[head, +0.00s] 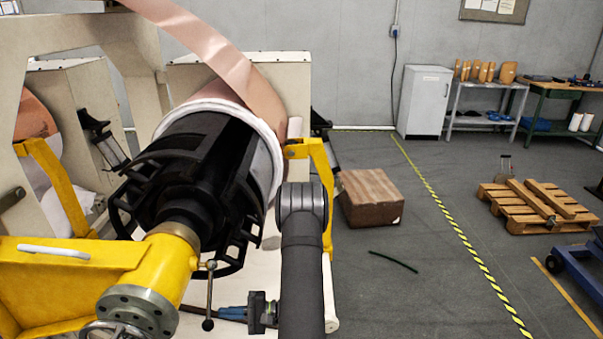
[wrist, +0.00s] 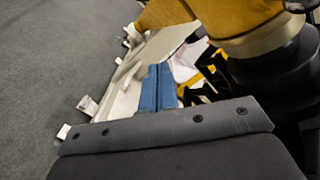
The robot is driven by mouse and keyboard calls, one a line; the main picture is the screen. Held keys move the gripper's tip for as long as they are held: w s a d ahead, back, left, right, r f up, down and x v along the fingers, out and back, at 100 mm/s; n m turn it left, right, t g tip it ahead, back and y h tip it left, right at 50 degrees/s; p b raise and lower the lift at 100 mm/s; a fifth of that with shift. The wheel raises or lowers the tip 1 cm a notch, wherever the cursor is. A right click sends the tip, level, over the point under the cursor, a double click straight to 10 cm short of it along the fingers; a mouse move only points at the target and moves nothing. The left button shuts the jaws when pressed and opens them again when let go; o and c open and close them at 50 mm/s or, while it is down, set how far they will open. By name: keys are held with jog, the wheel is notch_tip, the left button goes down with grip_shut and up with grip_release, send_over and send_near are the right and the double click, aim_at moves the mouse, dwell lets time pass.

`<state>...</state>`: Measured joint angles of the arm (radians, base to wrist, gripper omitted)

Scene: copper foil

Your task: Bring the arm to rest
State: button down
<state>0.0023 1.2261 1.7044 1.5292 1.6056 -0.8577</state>
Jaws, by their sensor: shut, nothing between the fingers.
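My arm (head: 302,270) stands upright in the lower middle of the head view, right of the foil machine. My gripper (head: 226,312) points left from its lower part, low beside the machine's pale base. In the wrist view the two blue fingers of my gripper (wrist: 158,82) lie side by side, shut and empty. They show over the pale base, apart from the yellow machine part (wrist: 215,25) as far as I can tell. Part of my wrist is hidden behind the arm link.
A copper foil strip (head: 200,38) runs down onto the roll on the black mandrel (head: 190,170). The yellow frame (head: 322,170) rises close behind my arm. A brown box (head: 370,198) and a green strip (head: 393,262) lie on the floor to the right, which is otherwise mostly clear nearby.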

jog(key=w+n, duration=0.7)
jog(key=w, duration=0.2)
jog(key=shift+w+r, duration=0.35)
jog(key=shift+w, duration=0.05)
